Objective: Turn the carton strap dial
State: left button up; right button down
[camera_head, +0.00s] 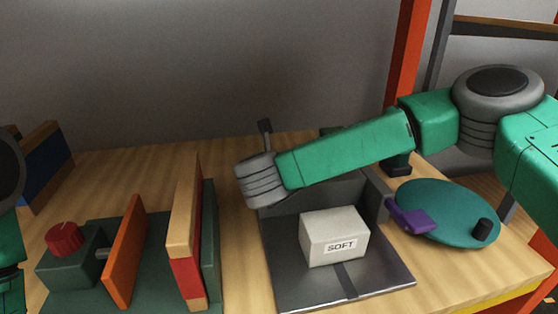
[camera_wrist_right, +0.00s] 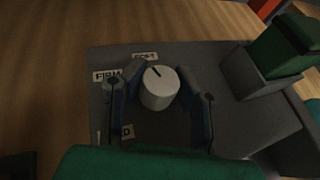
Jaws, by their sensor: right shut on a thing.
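The white round dial (camera_wrist_right: 158,92) with a black pointer mark stands on a dark panel (camera_wrist_right: 225,60) in the right wrist view. Its mark points up and slightly left, towards a small, blurred label (camera_wrist_right: 145,57). A label reading FIRM (camera_wrist_right: 106,75) is to its left, and a third label (camera_wrist_right: 127,131) is partly hidden. My right gripper (camera_wrist_right: 160,80) is shut on the dial, one finger on each side. In the head view the dial and fingers are hidden behind my right arm and the upright panel. A white carton marked SOFT (camera_head: 336,237) sits on the grey strapping stand (camera_head: 385,285). My left gripper is out of view.
A teal disc (camera_head: 440,205) with a purple piece (camera_head: 411,217) and black knob (camera_head: 482,230) lies right of the stand. On the left are a red knob (camera_head: 64,238), an orange board (camera_head: 124,255) and a red-and-wood board (camera_head: 186,240). Bare table shows between.

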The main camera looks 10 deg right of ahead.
jog(key=shift+r, duration=0.1)
dwell(0.5)
jog(key=c, duration=1.2)
grip_release()
jog(key=shift+s+a, duration=0.1)
jog(key=shift+s+a, duration=0.15)
jog(key=shift+s, duration=0.1)
jog(key=v, duration=1.1)
jog(key=shift+s+r, duration=0.1)
jog(key=shift+s, duration=0.05)
